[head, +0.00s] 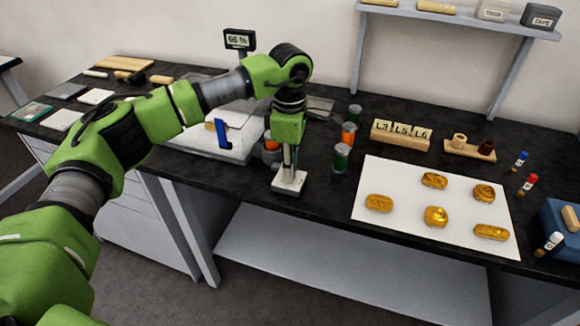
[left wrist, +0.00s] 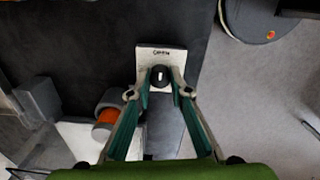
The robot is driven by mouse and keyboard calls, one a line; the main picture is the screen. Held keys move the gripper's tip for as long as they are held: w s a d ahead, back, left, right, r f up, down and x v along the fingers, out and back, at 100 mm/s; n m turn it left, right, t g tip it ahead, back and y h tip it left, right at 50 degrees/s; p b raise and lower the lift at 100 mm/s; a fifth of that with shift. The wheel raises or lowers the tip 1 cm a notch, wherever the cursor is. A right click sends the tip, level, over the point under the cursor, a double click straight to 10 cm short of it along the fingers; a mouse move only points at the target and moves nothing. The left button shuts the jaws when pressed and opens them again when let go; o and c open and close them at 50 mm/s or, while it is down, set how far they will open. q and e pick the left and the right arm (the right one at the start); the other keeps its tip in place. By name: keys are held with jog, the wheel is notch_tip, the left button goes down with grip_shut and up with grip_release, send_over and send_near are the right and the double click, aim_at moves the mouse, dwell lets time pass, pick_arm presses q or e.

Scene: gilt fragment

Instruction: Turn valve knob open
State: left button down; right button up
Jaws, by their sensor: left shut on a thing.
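The valve shows as a small white plate (head: 289,183) at the front edge of the dark bench. In the left wrist view the white plate (left wrist: 170,57) carries small dark lettering that is hard to read. A dark knob (left wrist: 159,73) with a light mark stands on it, between my fingertips. My left gripper (head: 288,168) points straight down over the plate. In the left wrist view its green-padded fingers (left wrist: 160,86) are closed on the knob from both sides. The knob is hidden by the gripper in the head view. My right gripper is not in view.
A white sheet (head: 390,220) with several gold pieces lies right of the valve. A white device with a blue handle (head: 223,133) is to the left. A letter-tile block (head: 400,135) stands farther back.

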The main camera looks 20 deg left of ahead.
pick_arm(q)
jog(key=shift+r, duration=0.1)
jog(key=c, duration=1.8)
grip_release()
jog(key=shift+c, duration=0.2)
notch_tip(320, 180, up, 12)
